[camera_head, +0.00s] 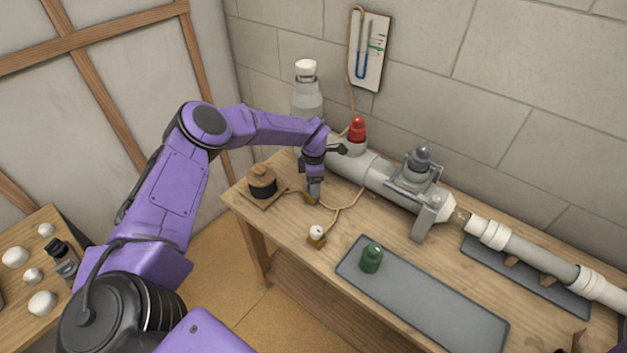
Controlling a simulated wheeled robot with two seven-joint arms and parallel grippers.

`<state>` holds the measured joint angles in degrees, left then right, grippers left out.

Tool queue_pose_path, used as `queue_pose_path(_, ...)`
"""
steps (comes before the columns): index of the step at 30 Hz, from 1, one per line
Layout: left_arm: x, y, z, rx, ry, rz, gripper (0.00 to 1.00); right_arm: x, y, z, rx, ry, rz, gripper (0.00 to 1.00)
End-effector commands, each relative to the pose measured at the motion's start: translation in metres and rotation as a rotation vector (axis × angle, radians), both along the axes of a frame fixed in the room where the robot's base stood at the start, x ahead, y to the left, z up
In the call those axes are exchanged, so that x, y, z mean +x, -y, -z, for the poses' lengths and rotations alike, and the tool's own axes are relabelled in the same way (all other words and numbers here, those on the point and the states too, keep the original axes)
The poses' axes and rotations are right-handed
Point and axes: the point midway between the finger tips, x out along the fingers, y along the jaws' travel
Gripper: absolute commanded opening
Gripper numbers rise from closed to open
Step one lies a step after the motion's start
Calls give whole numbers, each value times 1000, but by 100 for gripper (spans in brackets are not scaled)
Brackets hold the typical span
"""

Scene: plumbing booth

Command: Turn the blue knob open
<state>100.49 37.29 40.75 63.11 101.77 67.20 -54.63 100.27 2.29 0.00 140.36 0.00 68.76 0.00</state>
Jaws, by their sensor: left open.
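My left gripper (313,188) points down over the table near its back left part, and its jaws are open. A small brass fitting (311,199) shows just under the fingertips, at the end of a tan cord. I cannot make out a blue knob; the gripper covers whatever sits on top of this fitting. I cannot tell whether the fingers touch it. My right gripper does not show clearly.
A white-topped brass fitting (317,236) stands close in front, and a black knob on a wooden block (262,182) to the left. Behind run a grey pipe (375,172) with a red knob (357,129) and a bottle (307,95). A green knob (371,257) stands on a grey mat (430,305).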

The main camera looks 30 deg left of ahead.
Motion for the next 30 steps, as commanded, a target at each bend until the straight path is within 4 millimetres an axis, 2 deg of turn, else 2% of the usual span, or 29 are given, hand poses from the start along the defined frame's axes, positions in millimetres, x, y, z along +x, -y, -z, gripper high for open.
queue_pose_path(8,0,-1,4,0,1,-1,63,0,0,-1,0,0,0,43)
queue_pose_path(13,0,-1,3,1,1,-1,11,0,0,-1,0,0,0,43)
queue_pose_path(14,0,-1,3,1,1,-1,7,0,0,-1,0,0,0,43)
queue_pose_path(23,0,-1,5,0,1,-29,7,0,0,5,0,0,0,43)
queue_pose_path(30,0,-1,8,0,2,-153,7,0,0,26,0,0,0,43)
